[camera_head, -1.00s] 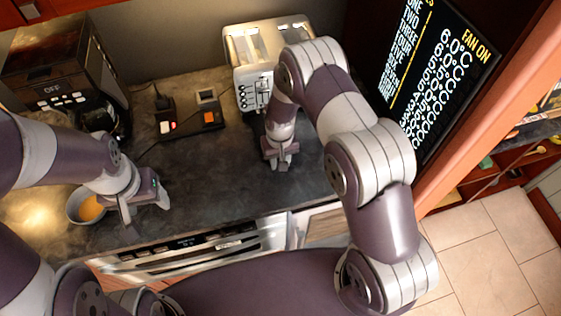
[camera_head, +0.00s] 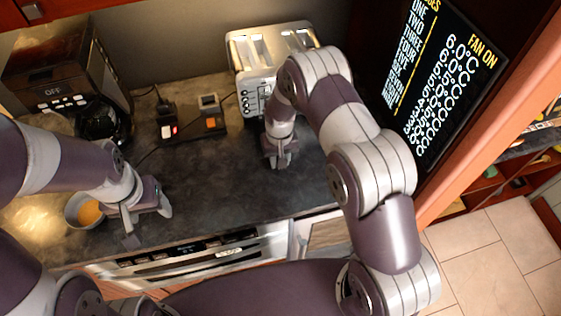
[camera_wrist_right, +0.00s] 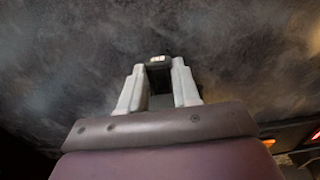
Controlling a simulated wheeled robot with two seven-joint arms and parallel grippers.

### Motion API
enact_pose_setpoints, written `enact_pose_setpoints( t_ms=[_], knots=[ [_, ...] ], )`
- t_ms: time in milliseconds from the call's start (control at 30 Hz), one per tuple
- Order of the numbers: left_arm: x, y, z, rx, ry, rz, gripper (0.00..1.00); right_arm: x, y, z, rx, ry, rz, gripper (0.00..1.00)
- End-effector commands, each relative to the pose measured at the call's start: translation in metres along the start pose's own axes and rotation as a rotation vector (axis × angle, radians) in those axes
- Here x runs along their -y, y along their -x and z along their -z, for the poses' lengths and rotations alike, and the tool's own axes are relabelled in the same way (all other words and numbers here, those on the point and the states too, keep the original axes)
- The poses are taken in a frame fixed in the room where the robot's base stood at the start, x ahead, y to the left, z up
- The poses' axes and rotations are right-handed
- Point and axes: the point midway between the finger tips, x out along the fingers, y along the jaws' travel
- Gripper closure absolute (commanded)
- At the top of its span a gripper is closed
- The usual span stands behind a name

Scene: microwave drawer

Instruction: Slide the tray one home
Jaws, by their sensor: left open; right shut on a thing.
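No tray can be made out for certain. A steel appliance front (camera_head: 190,258) with a long handle and dark control strip is under the counter edge. My left gripper (camera_head: 148,222) is open and empty over the counter's front edge, right of a bowl and above this front. My right gripper (camera_head: 278,162) points down over the counter in front of the toaster. In the right wrist view its fingers (camera_wrist_right: 158,88) are shut on a small dark thing (camera_wrist_right: 158,68) with pale marks on top. I cannot tell what this thing is.
A toaster (camera_head: 258,62) stands at the back wall, a coffee maker (camera_head: 58,75) at back left. A dark switch box (camera_head: 192,124) with lit switches lies between them. A grey bowl (camera_head: 72,212) holds something orange. A menu display (camera_head: 440,85) is at right. The counter middle is clear.

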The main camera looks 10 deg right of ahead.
Motion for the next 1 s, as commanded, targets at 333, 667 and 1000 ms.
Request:
enact_pose_setpoints(
  t_ms=[333, 667, 1000],
  knots=[
    [0.000, -0.009, -0.001, 0.000, 0.000, 0.000, 0.39, 0.000, -0.001, 0.014, -0.001, 0.000, 0.000, 1.00],
    [0.000, -0.010, -0.001, 0.000, 0.000, 0.000, 0.39, 0.000, 0.001, 0.016, 0.000, 0.000, 0.000, 1.00],
    [0.000, -0.017, -0.002, 0.000, 0.000, 0.000, 0.39, 0.000, -0.001, 0.025, -0.001, 0.000, 0.000, 1.00]
  ],
)
